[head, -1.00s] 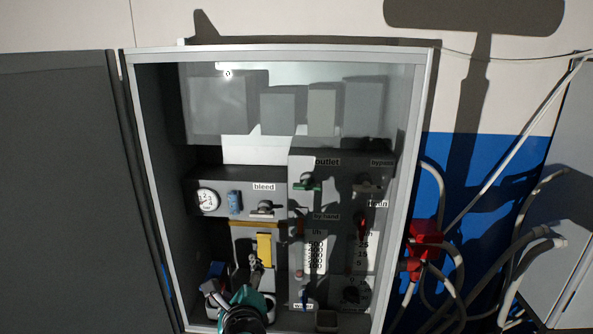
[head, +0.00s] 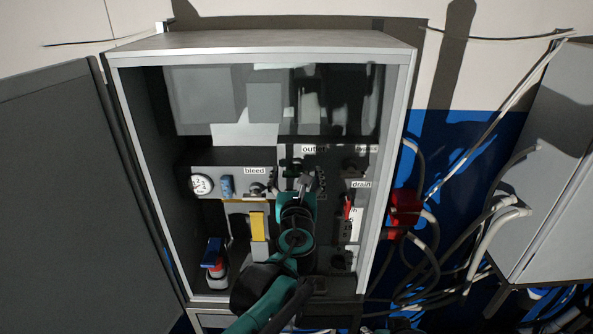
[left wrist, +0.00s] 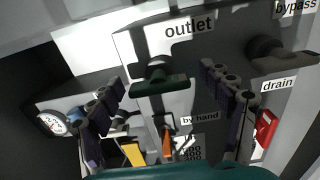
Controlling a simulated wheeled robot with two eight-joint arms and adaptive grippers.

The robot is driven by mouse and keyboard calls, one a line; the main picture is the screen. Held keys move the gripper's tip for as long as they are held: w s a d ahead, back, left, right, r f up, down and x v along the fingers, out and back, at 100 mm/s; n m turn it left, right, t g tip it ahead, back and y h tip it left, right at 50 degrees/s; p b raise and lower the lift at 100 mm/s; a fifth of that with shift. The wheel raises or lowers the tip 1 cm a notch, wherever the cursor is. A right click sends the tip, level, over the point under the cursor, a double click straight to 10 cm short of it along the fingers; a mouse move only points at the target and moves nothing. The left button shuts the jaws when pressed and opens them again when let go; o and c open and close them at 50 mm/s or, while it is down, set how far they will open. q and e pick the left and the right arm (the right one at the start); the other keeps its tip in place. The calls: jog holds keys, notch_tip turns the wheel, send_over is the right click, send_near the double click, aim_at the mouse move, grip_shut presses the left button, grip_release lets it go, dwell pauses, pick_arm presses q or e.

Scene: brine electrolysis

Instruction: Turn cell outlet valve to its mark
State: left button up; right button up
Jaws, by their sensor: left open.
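The cell outlet valve (left wrist: 160,84) has a dark green bar handle, lying roughly crosswise below the "outlet" label in the left wrist view. In the head view the valve (head: 292,164) is small and dark, just beyond my gripper. My left gripper (left wrist: 164,78) is open, with one finger to each side of the green handle and a visible gap on both sides. In the head view the left gripper (head: 297,181) reaches into the cabinet in front of the outlet panel. I cannot make out the valve's mark.
The bypass valve (left wrist: 268,48) is close on the right. The red drain handle (head: 347,207), the bleed valve (head: 257,188), a gauge (head: 201,185) and a yellow block (head: 257,226) are nearby. The cabinet frame (head: 397,140) bounds the space. Red-fitted hoses (head: 404,206) hang outside, right.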

pick_arm(q)
jog(key=shift+w+a, duration=0.15)
jog(key=shift+w, duration=0.1)
jog(key=shift+c, duration=0.3)
jog(key=c, duration=1.1)
